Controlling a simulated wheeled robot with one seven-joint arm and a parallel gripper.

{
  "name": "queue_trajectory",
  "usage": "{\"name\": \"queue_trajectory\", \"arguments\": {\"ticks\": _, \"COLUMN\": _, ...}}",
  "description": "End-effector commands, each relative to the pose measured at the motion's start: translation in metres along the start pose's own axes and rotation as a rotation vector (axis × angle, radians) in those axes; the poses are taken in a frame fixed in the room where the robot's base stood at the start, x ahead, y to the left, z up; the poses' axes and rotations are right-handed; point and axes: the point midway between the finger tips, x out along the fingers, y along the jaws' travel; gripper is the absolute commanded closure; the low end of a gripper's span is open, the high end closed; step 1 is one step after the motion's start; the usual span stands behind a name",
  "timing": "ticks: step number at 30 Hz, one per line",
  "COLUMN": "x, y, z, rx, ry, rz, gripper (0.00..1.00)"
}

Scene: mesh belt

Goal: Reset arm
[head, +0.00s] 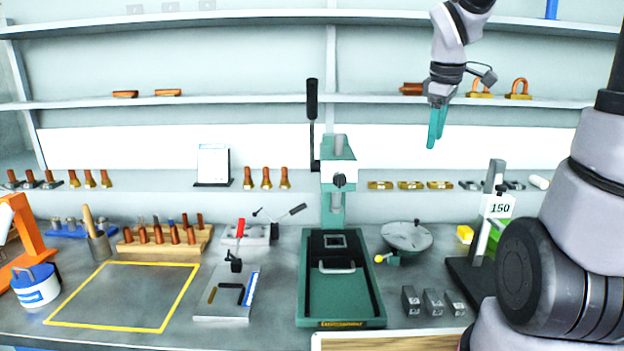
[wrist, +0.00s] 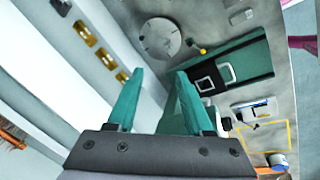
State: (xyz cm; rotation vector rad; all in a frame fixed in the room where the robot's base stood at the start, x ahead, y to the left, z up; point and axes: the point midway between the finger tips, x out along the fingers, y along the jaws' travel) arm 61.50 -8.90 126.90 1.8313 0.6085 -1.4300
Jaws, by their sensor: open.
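My gripper (head: 437,126) hangs in the air at the upper right in the head view, in front of the back wall and well above the bench. Its two teal fingers point down. In the wrist view, my gripper (wrist: 157,97) shows its fingers apart with nothing between them. My arm reaches up along the right side of the head view, and its middle part is outside the picture.
A green press (head: 338,193) stands mid-bench with its lever up. A grey disc fixture (head: 407,236) and a stand marked 150 (head: 497,207) are to its right. Shelves (head: 230,103) with brass parts line the wall. The air around my gripper is clear below.

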Motion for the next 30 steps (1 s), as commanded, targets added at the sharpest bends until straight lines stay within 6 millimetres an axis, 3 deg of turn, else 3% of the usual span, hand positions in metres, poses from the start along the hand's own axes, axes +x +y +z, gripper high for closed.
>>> {"name": "queue_trajectory", "arguments": {"ticks": 1, "x": -0.018, "y": -0.013, "z": 0.006, "rx": 0.126, "ry": 0.035, "rz": 0.023, "gripper": 0.49}}
{"name": "queue_trajectory", "arguments": {"ticks": 6, "x": -0.060, "y": -0.054, "z": 0.027, "rx": 0.596, "ry": 0.181, "rz": 0.027, "gripper": 0.49}}
{"name": "queue_trajectory", "arguments": {"ticks": 12, "x": -0.089, "y": -0.095, "z": 0.049, "rx": 1.042, "ry": 0.342, "rz": -0.066, "gripper": 0.49}}
{"name": "queue_trajectory", "arguments": {"ticks": 15, "x": -0.095, "y": -0.106, "z": 0.055, "rx": 1.175, "ry": 0.389, "rz": -0.116, "gripper": 0.49}}
{"name": "queue_trajectory", "arguments": {"ticks": 20, "x": -0.098, "y": -0.114, "z": 0.059, "rx": 1.265, "ry": 0.417, "rz": -0.155, "gripper": 0.49}}
{"name": "queue_trajectory", "arguments": {"ticks": 30, "x": -0.098, "y": -0.113, "z": 0.059, "rx": 1.269, "ry": 0.417, "rz": -0.155, "gripper": 0.49}}
